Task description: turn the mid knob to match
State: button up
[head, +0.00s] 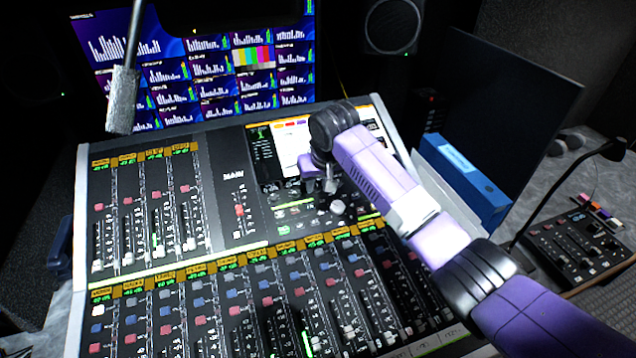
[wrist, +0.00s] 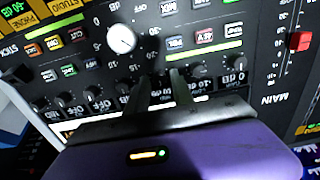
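My gripper (head: 322,184) is low over the upper part of the mixing console, just below its built-in screen. In the wrist view its two dark fingers (wrist: 162,78) point at the panel, with a narrow gap between them, along a row of small dark knobs. Knobs of this row show left of the fingers (wrist: 125,87) and right of them (wrist: 240,70). Whatever lies between the fingertips is too dark to make out, and no contact is visible. I cannot read which knob is labelled mid. A larger white knob (wrist: 121,39) sits beyond the fingers; a pale knob (head: 337,207) shows in the head view.
The console (head: 232,160) carries several faders and lit buttons. A red fader cap (wrist: 300,41) is at the wrist view's right. A microphone (head: 123,100) hangs at the left. A blue binder (head: 465,180) and a small control box (head: 580,243) are right of my arm.

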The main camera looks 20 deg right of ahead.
grip_shut()
jog(key=shift+r+n, duration=0.1)
jog(key=shift+n, duration=0.2)
jog(key=n+p, duration=0.2)
jog(key=n, duration=0.2)
jog(key=shift+a+n+p, duration=0.1)
jog(key=shift+n+p, duration=0.2)
jog(key=shift+p, duration=0.05)
jog(key=n+p, duration=0.1)
jog(key=n, duration=0.5)
jog(key=shift+p, duration=0.35)
jog(key=shift+a+n, duration=0.1)
jog(key=shift+n, duration=0.3)
jog(key=shift+o, duration=2)
grip_release()
